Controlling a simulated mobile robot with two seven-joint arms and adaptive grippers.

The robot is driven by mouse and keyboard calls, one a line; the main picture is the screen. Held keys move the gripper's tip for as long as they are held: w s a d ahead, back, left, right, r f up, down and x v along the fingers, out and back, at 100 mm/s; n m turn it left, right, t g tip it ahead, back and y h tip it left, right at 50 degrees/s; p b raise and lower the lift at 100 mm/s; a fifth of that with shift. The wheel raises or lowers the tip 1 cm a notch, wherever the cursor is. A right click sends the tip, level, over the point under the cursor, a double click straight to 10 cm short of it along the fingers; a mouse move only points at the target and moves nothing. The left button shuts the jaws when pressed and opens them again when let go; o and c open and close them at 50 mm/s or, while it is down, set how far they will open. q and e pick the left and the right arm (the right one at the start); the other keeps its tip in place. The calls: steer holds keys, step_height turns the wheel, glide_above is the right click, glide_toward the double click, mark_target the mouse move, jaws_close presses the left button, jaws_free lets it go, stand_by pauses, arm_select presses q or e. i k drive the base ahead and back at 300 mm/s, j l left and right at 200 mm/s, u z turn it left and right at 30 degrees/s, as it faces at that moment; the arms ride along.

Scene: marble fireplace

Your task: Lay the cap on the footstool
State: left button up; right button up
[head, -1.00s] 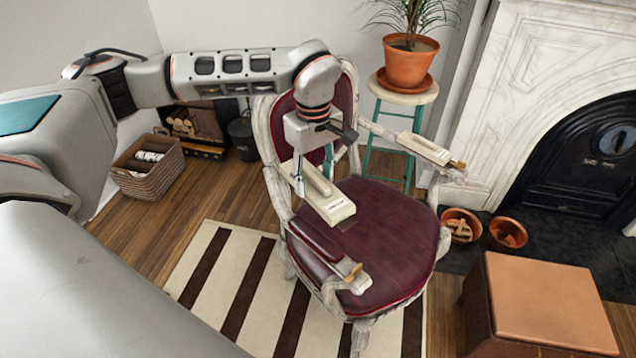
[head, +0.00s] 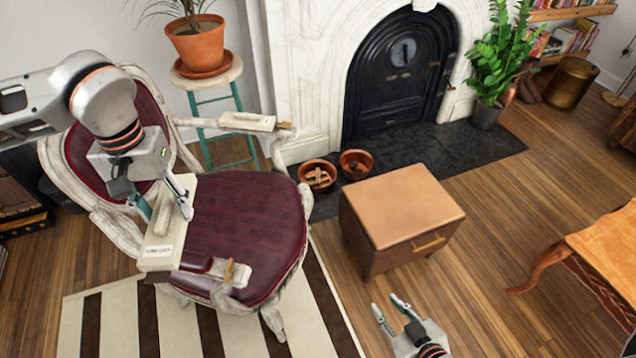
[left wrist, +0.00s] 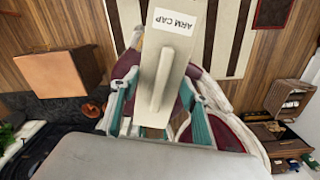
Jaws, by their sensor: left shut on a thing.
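The cap is a cream block with a raised ridge, marked "ARM CAP" in the left wrist view (left wrist: 165,75). In the head view the cap (head: 160,248) is held in the air by the left part of the armchair. My left gripper (head: 168,208) is shut on it, one finger on each side. The footstool (head: 402,205), a box with a tan top and a drawer handle, stands on the floor right of the chair. It also shows at the left of the left wrist view (left wrist: 58,75). My right gripper (head: 388,305) is open and empty in front of the footstool.
The red armchair (head: 245,220) stands on a striped rug (head: 110,320); a similar cream cap (head: 248,122) lies on its far arm. Two terracotta bowls (head: 318,176) sit behind the footstool. A carved wooden table (head: 610,245) is at right. The footstool's top is bare.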

mark_target(386, 205)
steer(key=i+l, duration=0.2)
steer(key=l, duration=0.2)
steer(key=i+l, duration=0.2)
steer(key=l, duration=0.25)
steer(key=i+l, duration=0.2)
steer(key=l, duration=0.2)
steer(key=i+l, duration=0.15)
steer(key=l, duration=0.25)
steer(key=l+z, duration=0.05)
